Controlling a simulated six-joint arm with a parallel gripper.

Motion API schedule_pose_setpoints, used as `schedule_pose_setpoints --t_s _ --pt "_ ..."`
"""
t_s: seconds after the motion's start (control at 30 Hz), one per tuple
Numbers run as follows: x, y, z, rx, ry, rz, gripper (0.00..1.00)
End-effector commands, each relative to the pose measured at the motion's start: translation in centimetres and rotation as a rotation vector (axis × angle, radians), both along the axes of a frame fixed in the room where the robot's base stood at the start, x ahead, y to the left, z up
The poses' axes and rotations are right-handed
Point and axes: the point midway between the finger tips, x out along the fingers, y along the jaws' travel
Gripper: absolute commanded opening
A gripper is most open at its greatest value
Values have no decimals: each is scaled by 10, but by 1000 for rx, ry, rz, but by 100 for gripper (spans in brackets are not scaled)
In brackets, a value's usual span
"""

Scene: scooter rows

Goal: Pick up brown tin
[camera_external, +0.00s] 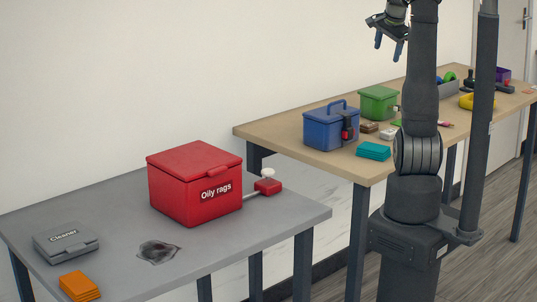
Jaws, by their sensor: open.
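A small, flat brown item (369,127) that looks like the brown tin lies on the wooden table, just right of the blue box (330,127). It is small in the picture and its details cannot be made out. My gripper (388,46) is open and empty, held high above the wooden table with its fingers pointing down. It is well apart from the brown tin.
On the wooden table (275,130) are a green box (378,102), teal cloths (373,151) and a small pale item (387,134). The grey table (110,205) holds a red bin (195,190), a grey cleaner case (66,243), orange cloths (79,286) and a dark rag (158,251).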

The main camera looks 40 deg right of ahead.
Motion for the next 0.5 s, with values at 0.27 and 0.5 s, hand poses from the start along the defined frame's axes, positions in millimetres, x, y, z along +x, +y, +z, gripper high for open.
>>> schedule_pose_setpoints --t_s 0.27,0.5 --pt "34 -25 -26 60 94 16 64" --pt "80 -54 -72 141 237 31 64"
